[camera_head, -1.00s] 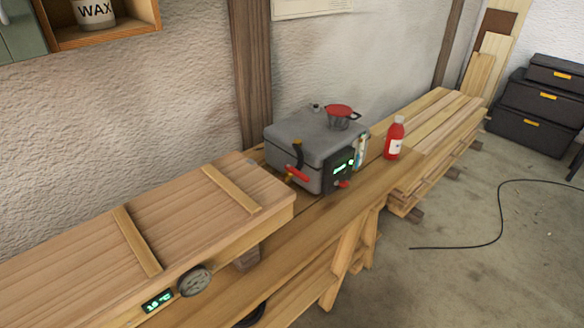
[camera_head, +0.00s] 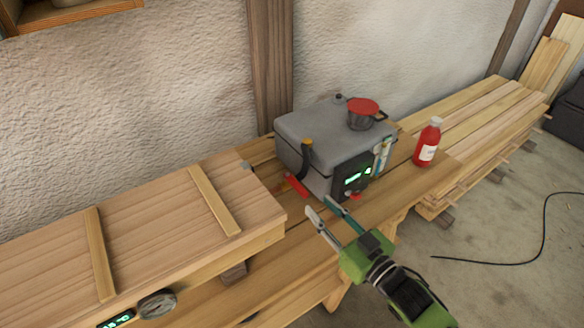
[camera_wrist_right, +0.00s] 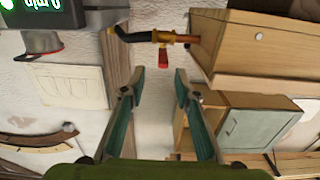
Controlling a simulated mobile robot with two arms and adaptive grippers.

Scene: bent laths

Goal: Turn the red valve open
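The red valve handle (camera_head: 297,186) is at the low left front of the grey metal box (camera_head: 318,128), beside a dark hose with a brass-coloured end. In the right wrist view the red handle (camera_wrist_right: 163,57) hangs from a brass fitting (camera_wrist_right: 165,37) next to the wooden chest. My right gripper (camera_head: 318,206) is open and empty, its fingertips a little in front of and below the valve in the head view. In the right wrist view the gripper (camera_wrist_right: 153,84) has its fingers wide apart, with the handle past the tips, between them. My left gripper is not in view.
A long wooden chest (camera_head: 150,225) is left of the valve. A pot with a red lid (camera_head: 363,112) sits on the grey box. A red bottle (camera_head: 427,143) stands to the right on the bench. A green display (camera_head: 355,175) is on the box's front.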

